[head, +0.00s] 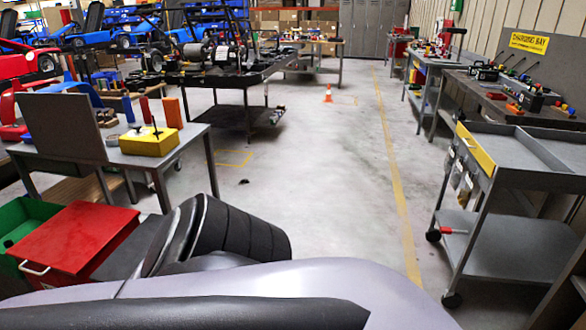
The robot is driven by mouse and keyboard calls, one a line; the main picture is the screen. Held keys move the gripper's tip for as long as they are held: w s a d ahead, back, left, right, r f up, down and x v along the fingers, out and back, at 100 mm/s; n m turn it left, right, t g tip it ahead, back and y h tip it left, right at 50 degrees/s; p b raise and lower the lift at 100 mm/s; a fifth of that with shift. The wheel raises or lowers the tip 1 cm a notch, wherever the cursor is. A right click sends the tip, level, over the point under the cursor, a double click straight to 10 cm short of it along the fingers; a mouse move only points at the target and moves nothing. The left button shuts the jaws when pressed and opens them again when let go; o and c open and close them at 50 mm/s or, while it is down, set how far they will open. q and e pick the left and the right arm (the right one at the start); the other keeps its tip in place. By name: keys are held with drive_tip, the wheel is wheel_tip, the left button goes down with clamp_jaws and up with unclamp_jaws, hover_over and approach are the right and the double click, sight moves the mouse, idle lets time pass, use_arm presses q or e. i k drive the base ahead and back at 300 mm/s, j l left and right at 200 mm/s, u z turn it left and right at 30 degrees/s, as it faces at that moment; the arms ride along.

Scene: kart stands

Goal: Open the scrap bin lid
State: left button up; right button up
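A red metal box with a flat red lid (75,236), which looks like the scrap bin, stands at the lower left of the head view. Its lid lies flat and looks shut. A pale bar handle (34,268) sits on its near left side. Its lower part is cut off by the frame and by my own body. Neither of my grippers shows; only dark ribbed and pale grey parts of my own body fill the bottom of the view.
A green bin (22,222) stands left of the red box. A grey table (160,163) with a yellow box (149,141) stands behind it. A grey cart (520,184) stands at the right. The floor (320,180) between is mostly clear, with an orange cone (328,95) farther back.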

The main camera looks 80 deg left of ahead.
sight(71, 239)
drive_tip(key=u, duration=4.2)
drive_tip(key=i+j+z, duration=0.1)
drive_tip(key=z, duration=0.3)
drive_tip(key=i+j+z, duration=0.15)
drive_tip(key=z, duration=0.25)
drive_tip(key=i+j+z, duration=0.2)
drive_tip(key=j, duration=0.2)
drive_tip(key=i+j+z, duration=0.2)
drive_tip(key=j, duration=0.2)
drive_tip(key=i+j, duration=0.1)
drive_tip(key=j, duration=0.3)
drive_tip(key=i+j+z, duration=0.1)
drive_tip(key=j, duration=0.25)
drive_tip(key=i+j, duration=0.1)
drive_tip(key=j, duration=0.3)
drive_tip(key=i+j, duration=0.1)
drive_tip(key=j, duration=0.25)
drive_tip(key=z, duration=0.05)
